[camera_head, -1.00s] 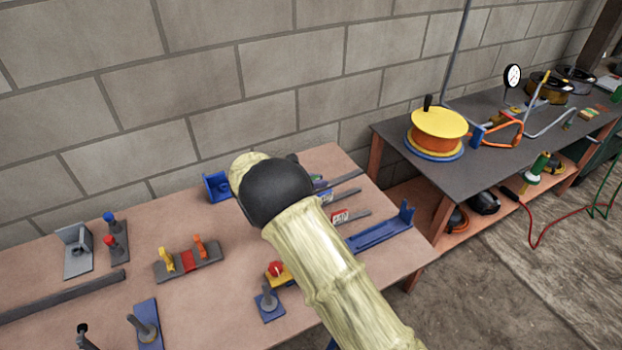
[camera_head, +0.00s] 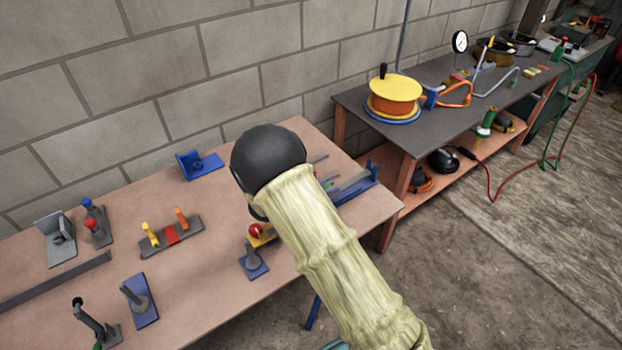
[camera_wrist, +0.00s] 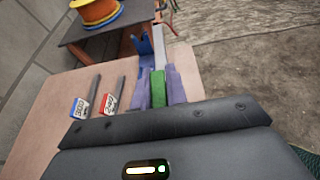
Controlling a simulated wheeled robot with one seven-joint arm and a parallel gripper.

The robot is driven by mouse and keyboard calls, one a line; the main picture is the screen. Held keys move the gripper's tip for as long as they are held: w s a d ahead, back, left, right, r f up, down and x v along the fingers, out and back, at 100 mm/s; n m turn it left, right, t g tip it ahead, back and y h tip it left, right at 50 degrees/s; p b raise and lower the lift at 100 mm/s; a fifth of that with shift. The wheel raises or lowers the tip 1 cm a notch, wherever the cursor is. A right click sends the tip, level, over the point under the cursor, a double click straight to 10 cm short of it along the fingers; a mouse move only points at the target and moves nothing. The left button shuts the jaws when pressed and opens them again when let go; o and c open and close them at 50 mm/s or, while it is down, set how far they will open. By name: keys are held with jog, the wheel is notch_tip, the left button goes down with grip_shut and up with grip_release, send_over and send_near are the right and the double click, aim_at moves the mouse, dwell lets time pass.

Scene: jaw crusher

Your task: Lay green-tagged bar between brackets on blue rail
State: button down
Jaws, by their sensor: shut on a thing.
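In the wrist view, my gripper (camera_wrist: 159,88) is shut on the bar at its green tag (camera_wrist: 158,90). The bar's grey length (camera_wrist: 174,47) points away from me toward the table's edge. The blue rail's upright bracket (camera_wrist: 144,44) stands close to the left of the bar; whether they touch I cannot tell. The head view shows the blue rail (camera_head: 359,189) at the table's right end, partly covered by my arm. The rail's other bracket is hidden.
Two tagged bars, blue-labelled (camera_wrist: 80,106) and red-labelled (camera_wrist: 108,104), lie left of my gripper. A red-knobbed yellow piece (camera_head: 259,234) and a blue post base (camera_head: 254,264) stand near my arm. A dark bench (camera_head: 432,115) with a yellow-topped reel (camera_head: 395,90) stands beyond.

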jog(key=s+d+f+b, duration=1)
jog(key=d+f, duration=0.3)
jog(key=f, duration=0.1)
jog(key=shift+s+f, duration=0.3)
